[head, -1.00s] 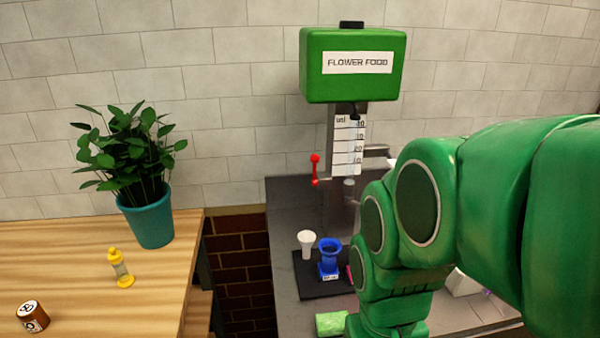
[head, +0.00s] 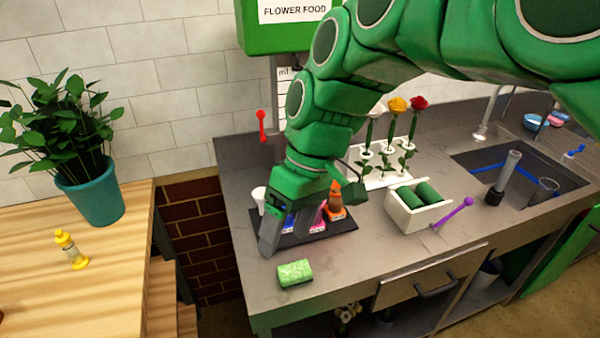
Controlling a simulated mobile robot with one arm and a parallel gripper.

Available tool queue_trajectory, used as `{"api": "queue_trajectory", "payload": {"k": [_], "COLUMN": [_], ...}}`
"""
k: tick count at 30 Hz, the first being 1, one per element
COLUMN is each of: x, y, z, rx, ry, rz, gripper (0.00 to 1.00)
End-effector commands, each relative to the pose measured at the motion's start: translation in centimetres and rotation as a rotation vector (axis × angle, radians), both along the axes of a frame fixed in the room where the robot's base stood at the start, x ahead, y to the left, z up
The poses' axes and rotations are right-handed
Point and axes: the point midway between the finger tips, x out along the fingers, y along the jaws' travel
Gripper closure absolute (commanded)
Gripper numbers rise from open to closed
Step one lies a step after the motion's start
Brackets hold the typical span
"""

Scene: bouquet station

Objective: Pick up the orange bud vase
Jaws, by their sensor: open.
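The orange bud vase (head: 335,210) stands on the dark mat (head: 338,226), at the right end of a row of vases. Its upper part is partly behind my gripper. My gripper (head: 311,218) is open and empty, over the mat and in front of the row. One finger shows at the left near the mat's left edge, the other at the right close to the orange vase. I cannot tell whether it touches the vase.
A pink vase (head: 315,222) and a white vase (head: 259,196) share the mat; the blue one is mostly hidden. A white caddy (head: 414,215), purple tool (head: 456,212) and flower rack (head: 380,180) are to the right.

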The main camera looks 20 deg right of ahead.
Motion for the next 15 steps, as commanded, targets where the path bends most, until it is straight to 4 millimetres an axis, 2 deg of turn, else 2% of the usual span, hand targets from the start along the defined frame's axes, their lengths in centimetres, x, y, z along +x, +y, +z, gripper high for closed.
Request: {"api": "queue_trajectory", "payload": {"k": [1, 8, 15], "x": [1.3, 6.9, 12.7], "y": [0.0, -0.7, -3.4], "z": [0.4, 1.8, 2.5], "rx": [0.046, 0.245, 0.429], "ry": [-0.019, -0.132, -0.295], "rz": [0.035, 0.190, 0.301], "gripper": [0.24, 0.24, 0.24]}}
